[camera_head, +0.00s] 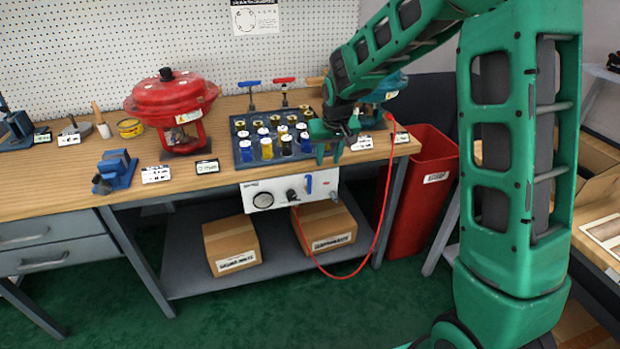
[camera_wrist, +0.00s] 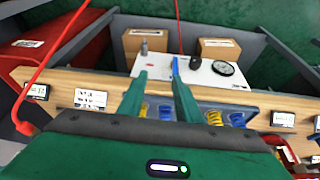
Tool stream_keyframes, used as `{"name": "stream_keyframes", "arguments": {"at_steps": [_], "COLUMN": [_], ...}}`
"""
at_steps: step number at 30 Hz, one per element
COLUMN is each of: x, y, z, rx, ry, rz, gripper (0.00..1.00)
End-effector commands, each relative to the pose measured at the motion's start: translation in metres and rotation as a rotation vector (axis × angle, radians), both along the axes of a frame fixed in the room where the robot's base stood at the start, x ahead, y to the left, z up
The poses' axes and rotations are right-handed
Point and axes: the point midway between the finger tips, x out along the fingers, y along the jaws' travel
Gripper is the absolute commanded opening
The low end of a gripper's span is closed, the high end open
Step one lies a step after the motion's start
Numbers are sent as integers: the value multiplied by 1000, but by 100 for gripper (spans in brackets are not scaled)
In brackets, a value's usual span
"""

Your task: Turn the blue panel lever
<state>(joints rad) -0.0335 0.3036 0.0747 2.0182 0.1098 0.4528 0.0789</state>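In the wrist view the blue lever (camera_wrist: 176,66) is a thin upright bar just past my right fingertip. My gripper (camera_head: 328,157) is above the bench edge, higher than the panel and a little right of the lever. In the wrist view my gripper (camera_wrist: 160,78) has its two green fingers apart with nothing held between them. The lever lines up with the right finger; I cannot tell whether they touch.
The panel also carries a round gauge (camera_wrist: 223,68) and a black knob (camera_wrist: 195,62). A dark tray (camera_head: 244,152) of bottles and springs sits on the bench above. A red hose (camera_head: 376,225) hangs on the right near a red bin (camera_head: 425,170). Boxes (camera_head: 232,246) stand on the lower shelf.

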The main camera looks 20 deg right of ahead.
Motion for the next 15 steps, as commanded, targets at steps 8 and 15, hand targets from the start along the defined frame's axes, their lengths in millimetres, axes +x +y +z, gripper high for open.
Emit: {"name": "stream_keyframes", "arguments": {"at_steps": [8, 15], "x": [34, 45], "y": [37, 37], "z": [-24, -52], "rx": [24, 24], "ry": [-33, -31], "rz": [50, 50], "gripper": [31, 31]}}
